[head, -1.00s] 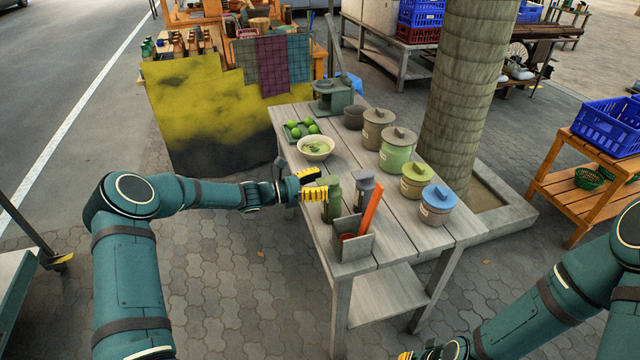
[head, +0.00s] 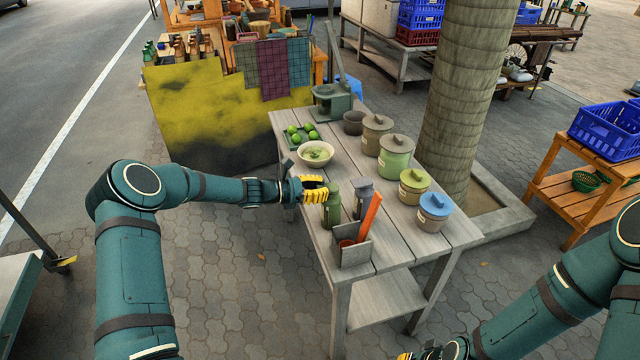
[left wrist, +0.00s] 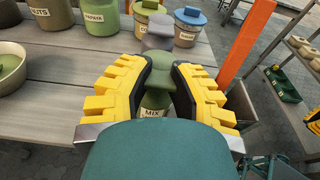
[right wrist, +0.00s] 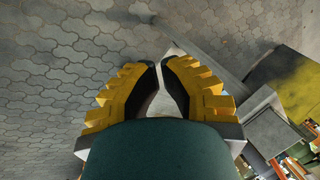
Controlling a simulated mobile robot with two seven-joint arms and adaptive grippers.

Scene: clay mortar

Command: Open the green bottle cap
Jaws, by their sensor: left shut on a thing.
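The green bottle (head: 332,211) stands upright near the left edge of the table, in front of the bowl. The left wrist view shows the bottle with a "MIX" label (left wrist: 153,113) and a green top (left wrist: 160,69) between the yellow fingers. My left gripper (head: 318,190) reaches in from the left and is shut on the bottle's top. Its fingers partly hide the cap. My right gripper (right wrist: 160,66) has its fingertips drawn close together, with nothing between them. It hangs over the paving, away from the table.
A grey bottle (head: 362,199) stands close to the right of the green one. A holder (head: 354,253) with an orange stick (head: 370,215) is in front. The front right tabletop is clear.

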